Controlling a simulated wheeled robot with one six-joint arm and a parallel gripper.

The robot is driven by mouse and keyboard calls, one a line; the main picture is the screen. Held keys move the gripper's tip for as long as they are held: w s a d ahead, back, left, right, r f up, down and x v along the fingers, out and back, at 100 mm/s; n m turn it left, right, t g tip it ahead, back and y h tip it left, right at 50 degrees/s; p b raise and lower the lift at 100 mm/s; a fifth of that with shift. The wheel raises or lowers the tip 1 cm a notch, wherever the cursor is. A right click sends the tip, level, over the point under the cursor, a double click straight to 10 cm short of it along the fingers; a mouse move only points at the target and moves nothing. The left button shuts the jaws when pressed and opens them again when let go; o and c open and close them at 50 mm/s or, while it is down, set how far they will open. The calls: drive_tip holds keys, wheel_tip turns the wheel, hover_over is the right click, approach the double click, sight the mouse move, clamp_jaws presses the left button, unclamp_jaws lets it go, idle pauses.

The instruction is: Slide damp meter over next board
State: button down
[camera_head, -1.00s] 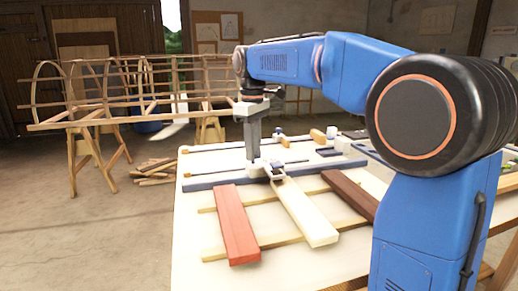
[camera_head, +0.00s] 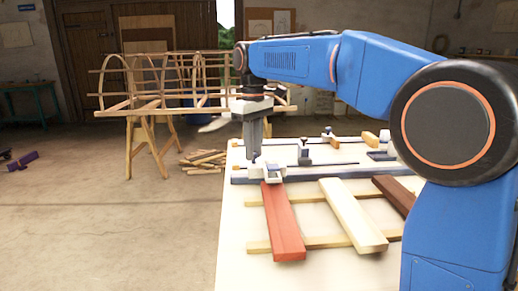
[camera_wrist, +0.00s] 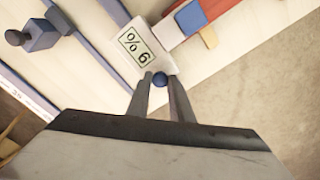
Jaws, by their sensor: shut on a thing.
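The damp meter (camera_head: 272,170) is a small pale block at the far end of the red board (camera_head: 284,225). In the wrist view the meter (camera_wrist: 143,45) shows a display with a figure and a percent sign. My gripper (camera_head: 254,159) points straight down at the meter. In the wrist view my gripper (camera_wrist: 160,82) is shut on the meter's round blue knob (camera_wrist: 160,79). The white board (camera_head: 350,213) lies to the right of the red one, and a dark brown board (camera_head: 394,193) lies farther right. The meter's contact with the red board is partly hidden.
The boards lie across two pale laths (camera_head: 330,242) on a light table (camera_head: 238,225). A long blue-grey rail (camera_head: 325,172) runs behind their far ends. Clamps and small blocks stand beyond it. A wooden frame on a trestle (camera_head: 150,145) stands behind, on the floor.

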drive_tip(key=c, duration=1.6)
unclamp_jaws()
drive_tip(key=shift+o, duration=0.2)
wheel_tip(320, 180, up, 17)
drive_tip(key=shift+r, duration=0.2)
drive_tip(key=shift+s, duration=0.1)
